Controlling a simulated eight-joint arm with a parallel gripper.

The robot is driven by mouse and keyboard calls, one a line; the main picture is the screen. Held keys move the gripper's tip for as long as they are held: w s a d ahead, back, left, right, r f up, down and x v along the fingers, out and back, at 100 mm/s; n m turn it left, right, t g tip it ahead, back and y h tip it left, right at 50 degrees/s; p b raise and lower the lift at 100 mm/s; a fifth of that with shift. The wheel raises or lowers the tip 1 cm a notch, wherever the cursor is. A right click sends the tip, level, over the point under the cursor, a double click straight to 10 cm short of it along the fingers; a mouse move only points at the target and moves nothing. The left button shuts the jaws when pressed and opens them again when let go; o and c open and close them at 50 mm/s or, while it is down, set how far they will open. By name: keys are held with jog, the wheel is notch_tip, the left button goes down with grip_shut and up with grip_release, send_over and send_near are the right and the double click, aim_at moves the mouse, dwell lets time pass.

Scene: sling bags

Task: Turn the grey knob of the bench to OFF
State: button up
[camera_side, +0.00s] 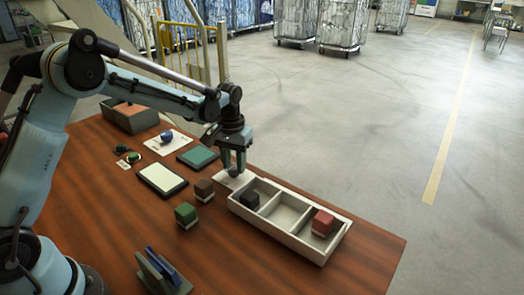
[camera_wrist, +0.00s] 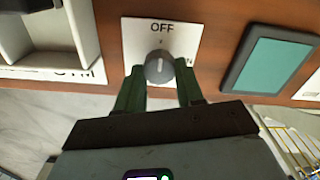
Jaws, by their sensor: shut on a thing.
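The grey knob (camera_wrist: 158,67) sits on a white plate (camera_wrist: 188,30) with OFF printed above it in the wrist view; a second label at the right is partly hidden, with only an N clear. A pale line on the knob points up, toward OFF. My gripper (camera_wrist: 160,75) is shut on the knob, with one green finger on each side. In the side view my gripper (camera_side: 234,166) reaches down to the plate (camera_side: 224,181) beside the divided tray, and its fingers partly cover the knob.
The pale divided tray (camera_side: 291,242) stands close at the right, holding a black block (camera_side: 250,198) and a red block (camera_side: 322,223). Green (camera_side: 186,214) and brown (camera_side: 204,190) blocks, a teal pad (camera_side: 198,157) and a blue knob (camera_side: 167,136) are left.

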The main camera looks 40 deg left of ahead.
aim_at(234, 165)
dwell(0.3)
jog(key=o, duration=1)
jog(key=shift+o, duration=0.2)
jog(key=shift+r, duration=0.1)
notch_tip(234, 165, up, 12)
